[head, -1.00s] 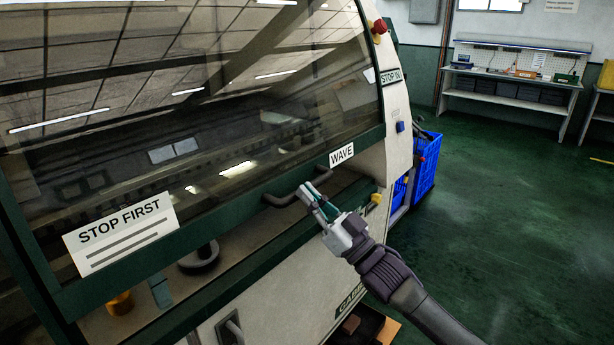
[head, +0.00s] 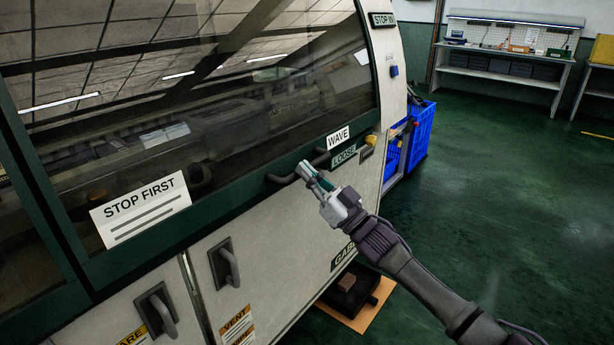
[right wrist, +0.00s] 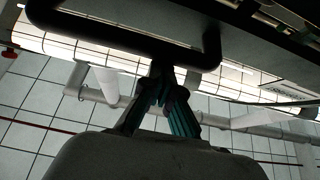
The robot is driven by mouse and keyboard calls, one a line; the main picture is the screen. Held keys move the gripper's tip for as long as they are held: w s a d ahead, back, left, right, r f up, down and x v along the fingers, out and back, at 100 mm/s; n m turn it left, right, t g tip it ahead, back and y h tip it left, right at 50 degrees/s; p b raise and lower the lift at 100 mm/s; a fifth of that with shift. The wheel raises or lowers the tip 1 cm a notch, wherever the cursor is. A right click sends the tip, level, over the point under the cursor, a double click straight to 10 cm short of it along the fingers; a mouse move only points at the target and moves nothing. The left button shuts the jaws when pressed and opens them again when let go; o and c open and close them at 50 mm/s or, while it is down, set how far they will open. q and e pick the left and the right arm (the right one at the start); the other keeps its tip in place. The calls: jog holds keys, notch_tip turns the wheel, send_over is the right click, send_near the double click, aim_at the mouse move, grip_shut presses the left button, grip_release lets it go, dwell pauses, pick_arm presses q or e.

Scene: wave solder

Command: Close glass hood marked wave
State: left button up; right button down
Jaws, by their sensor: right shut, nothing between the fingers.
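The glass hood (head: 285,95) with the WAVE label (head: 338,138) is down in the head view, its green lower frame meeting or nearly meeting the machine's front. Its dark bar handle (head: 284,179) runs along the lower edge, left of the WAVE label. My right gripper (head: 306,172) is at the right part of the handle, fingers shut with nothing between them. In the right wrist view the handle (right wrist: 130,48) crosses just beyond the closed fingertips (right wrist: 163,75); whether they touch it I cannot tell. My left gripper is not in view.
A STOP FIRST sign (head: 140,208) is on the hood's left part. Lower panels carry dark handles (head: 226,266). A black tray (head: 350,290) lies on the floor below. Blue crates (head: 421,135) stand beyond the machine; the green floor at right is clear.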

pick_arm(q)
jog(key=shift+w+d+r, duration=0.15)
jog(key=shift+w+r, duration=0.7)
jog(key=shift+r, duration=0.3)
pick_arm(e)
jog(key=shift+w+f, duration=0.1)
jog(key=shift+f, duration=0.8)
jog(key=shift+d, duration=0.1)
